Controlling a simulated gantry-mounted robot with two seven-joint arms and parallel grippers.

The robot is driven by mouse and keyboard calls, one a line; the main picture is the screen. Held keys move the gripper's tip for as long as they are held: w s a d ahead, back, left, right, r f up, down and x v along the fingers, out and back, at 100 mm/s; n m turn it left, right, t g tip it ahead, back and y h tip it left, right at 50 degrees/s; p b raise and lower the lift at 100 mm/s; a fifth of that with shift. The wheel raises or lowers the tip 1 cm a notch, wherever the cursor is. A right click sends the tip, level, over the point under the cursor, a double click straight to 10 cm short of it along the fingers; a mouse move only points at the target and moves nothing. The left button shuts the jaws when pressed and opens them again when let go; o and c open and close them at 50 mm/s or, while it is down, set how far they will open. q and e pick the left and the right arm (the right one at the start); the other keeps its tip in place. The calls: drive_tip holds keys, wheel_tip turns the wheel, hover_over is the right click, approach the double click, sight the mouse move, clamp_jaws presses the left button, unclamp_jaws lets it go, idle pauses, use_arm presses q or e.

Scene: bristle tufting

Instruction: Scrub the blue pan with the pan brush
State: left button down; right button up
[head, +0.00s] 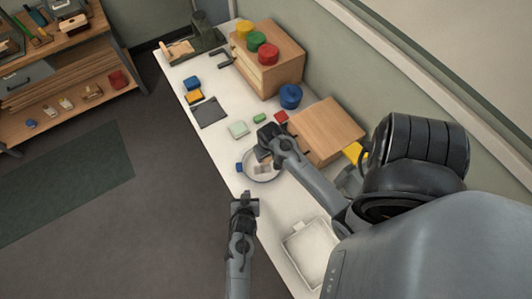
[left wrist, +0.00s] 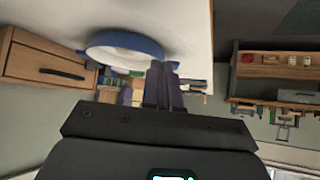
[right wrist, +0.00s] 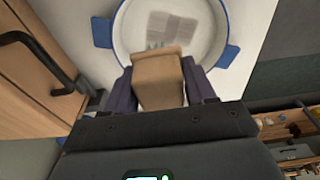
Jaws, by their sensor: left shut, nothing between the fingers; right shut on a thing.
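The blue pan (head: 248,176) stands on the white table, with a pale inside and blue side handles. In the right wrist view the pan (right wrist: 216,40) shows grey patches on its floor. The left wrist view also shows the pan (left wrist: 125,40).
A wooden box (head: 328,130) stands right of the pan and a white tray (head: 312,252) lies in front. A drawer cabinet (head: 270,60) stands farther back.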

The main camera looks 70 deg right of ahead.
use_arm(q)
drive_tip(key=shift+r, duration=2.6)
drive_tip(key=shift+a, duration=0.1)
drive_tip(key=v, duration=1.2)
use_arm(e)
drive_tip(key=shift+w+d+r, duration=0.1)
drive_tip(key=shift+d+r, duration=0.05)
drive_tip(key=shift+r, duration=0.6)
drive_tip(key=shift+w+d+r, duration=0.1)
drive_tip(key=shift+d+r, duration=0.05)
drive_tip(key=shift+r, duration=0.6)
drive_tip(key=shift+f, duration=3.95)
